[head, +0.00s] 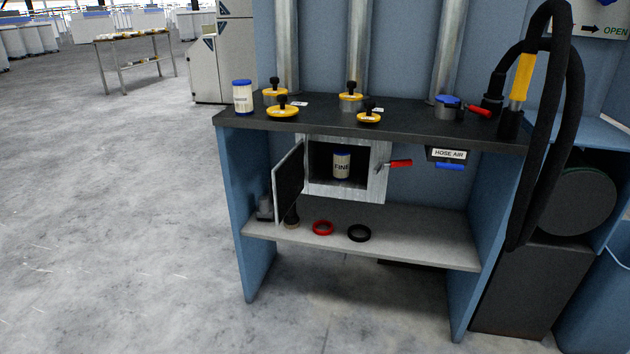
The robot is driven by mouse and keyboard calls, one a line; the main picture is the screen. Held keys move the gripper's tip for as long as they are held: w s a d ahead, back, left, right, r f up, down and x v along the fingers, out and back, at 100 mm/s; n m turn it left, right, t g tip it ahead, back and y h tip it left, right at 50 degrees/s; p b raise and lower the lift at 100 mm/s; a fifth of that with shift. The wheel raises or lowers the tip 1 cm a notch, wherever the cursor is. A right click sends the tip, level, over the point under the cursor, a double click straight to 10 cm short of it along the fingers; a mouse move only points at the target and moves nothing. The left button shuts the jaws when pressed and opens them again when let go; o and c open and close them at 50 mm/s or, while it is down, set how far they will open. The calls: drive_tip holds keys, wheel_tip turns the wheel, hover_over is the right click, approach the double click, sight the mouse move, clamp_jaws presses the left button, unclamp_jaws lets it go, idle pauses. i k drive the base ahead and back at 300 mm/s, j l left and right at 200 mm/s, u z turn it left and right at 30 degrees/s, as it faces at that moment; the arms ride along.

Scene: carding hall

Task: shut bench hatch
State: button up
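The bench hatch door (290,182) stands open, swung out to the left of its pale metal frame (378,170). The frame is set under the dark bench top. Inside the opening stands a white can labelled FINE (342,164). A red-handled latch (398,163) sits on the right side of the frame and points right. My gripper is not in this view.
On the bench top (330,118) stand a blue-lidded jar (242,97), several yellow-rimmed caps and a red-handled valve (476,111). The lower shelf (420,245) holds a red ring (323,228) and a black ring (359,233). Black hoses hang at right. Floor at left is clear.

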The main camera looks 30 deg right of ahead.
sight(286, 183)
drive_tip(key=i+j+z, duration=0.1)
drive_tip(key=z, duration=0.3)
drive_tip(key=i+j+z, duration=0.1)
drive_tip(key=z, duration=0.35)
drive_tip(key=j+z, duration=0.25)
drive_tip(key=z, duration=0.15)
drive_tip(key=i+j+z, duration=0.1)
drive_tip(key=j+z, duration=0.2)
drive_tip(key=j, duration=0.25)
drive_tip(key=j+z, duration=0.3)
drive_tip(key=j, duration=0.3)
drive_tip(key=j+z, duration=0.1)
drive_tip(key=j, duration=1.1)
drive_tip(key=k+j, duration=0.1)
drive_tip(key=k, duration=0.5)
